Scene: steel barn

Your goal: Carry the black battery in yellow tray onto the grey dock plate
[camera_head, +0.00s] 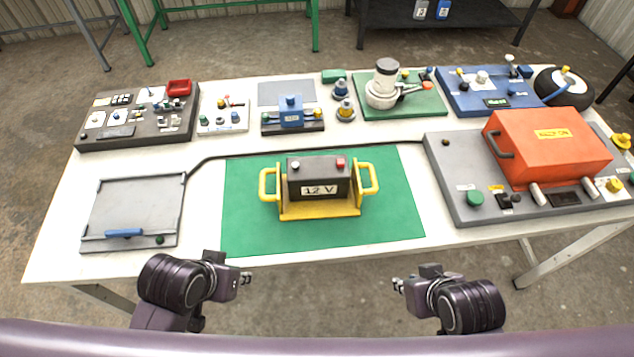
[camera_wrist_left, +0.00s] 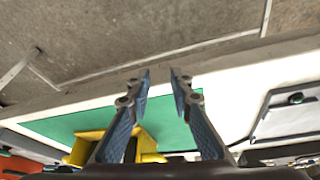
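The black battery (camera_head: 318,178), marked 12 V, sits upright in the yellow tray (camera_head: 320,209), which has a loop handle on each side. The tray stands on a green mat (camera_head: 390,228) at the table's middle. The grey dock plate (camera_head: 133,203) lies to its left, empty, with a blue bar and a green knob at its front edge. My left gripper (camera_head: 247,279) is in front of the table edge, apart from the tray; its fingers (camera_wrist_left: 161,85) are spread and empty in the left wrist view. My right gripper (camera_head: 397,284) is also before the edge; its finger gap is unclear.
An orange box (camera_head: 548,147) on a grey base (camera_head: 470,213) stands at the right. A dark cable (camera_head: 300,150) runs behind the mat. Several control panels line the back, including a blue one (camera_head: 490,95). White table (camera_head: 208,215) shows between dock plate and mat.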

